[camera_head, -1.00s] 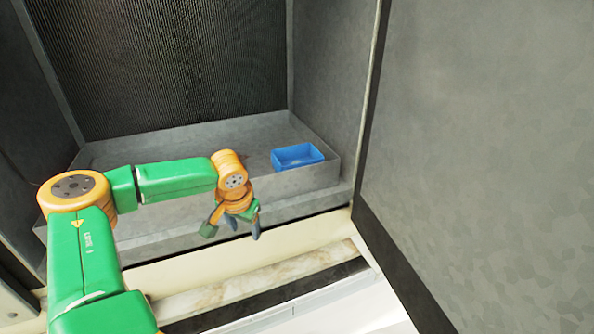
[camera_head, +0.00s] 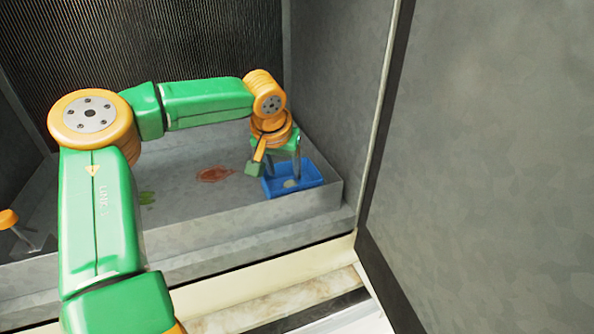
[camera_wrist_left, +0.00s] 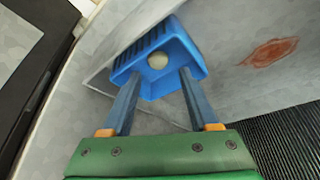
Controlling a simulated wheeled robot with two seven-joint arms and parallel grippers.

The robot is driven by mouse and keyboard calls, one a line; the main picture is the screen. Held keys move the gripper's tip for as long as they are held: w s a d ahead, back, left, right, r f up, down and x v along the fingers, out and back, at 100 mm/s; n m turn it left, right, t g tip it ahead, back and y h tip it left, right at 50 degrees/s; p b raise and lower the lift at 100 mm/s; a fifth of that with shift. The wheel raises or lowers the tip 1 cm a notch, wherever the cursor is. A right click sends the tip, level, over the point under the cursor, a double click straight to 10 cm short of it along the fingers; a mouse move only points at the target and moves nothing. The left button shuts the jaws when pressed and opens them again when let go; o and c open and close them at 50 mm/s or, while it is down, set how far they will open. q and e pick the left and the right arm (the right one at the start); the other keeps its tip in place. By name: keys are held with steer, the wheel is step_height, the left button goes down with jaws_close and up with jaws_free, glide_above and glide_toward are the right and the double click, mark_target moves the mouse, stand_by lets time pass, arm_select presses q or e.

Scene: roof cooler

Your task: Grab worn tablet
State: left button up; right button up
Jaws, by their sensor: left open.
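The worn tablet looks to be the pale round piece (camera_head: 291,183) lying in a blue open box (camera_head: 312,181). In the left wrist view the tablet (camera_wrist_left: 157,60) sits on the floor of the blue box (camera_wrist_left: 182,42). My left gripper (camera_head: 283,178) is open and points down over the box. In the wrist view its two fingers (camera_wrist_left: 160,76) are spread, with the tips over the near part of the box and the tablet just beyond them. Nothing is between the fingers. My right gripper is not in view.
The box stands in the right corner of a grey tray (camera_head: 338,197) with a raised rim. A grey panel (camera_head: 490,170) rises at right.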

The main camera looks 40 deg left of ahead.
mark_target(290, 184)
arm_select(q)
steer(key=shift+w+a+f, duration=0.15)
steer(key=shift+w, duration=0.2)
steer(key=p+x, duration=0.1)
steer(key=x, duration=0.1)
steer(key=p+x, duration=0.1)
steer(key=x, duration=0.2)
steer(key=shift+d+f, duration=0.1)
steer(key=shift+d, duration=0.1)
steer(key=shift+w+a+f, duration=0.15)
steer(key=shift+w+f, duration=0.15)
steer(key=shift+f, duration=0.15)
steer(key=shift+s+r, duration=0.1)
jaws_close()
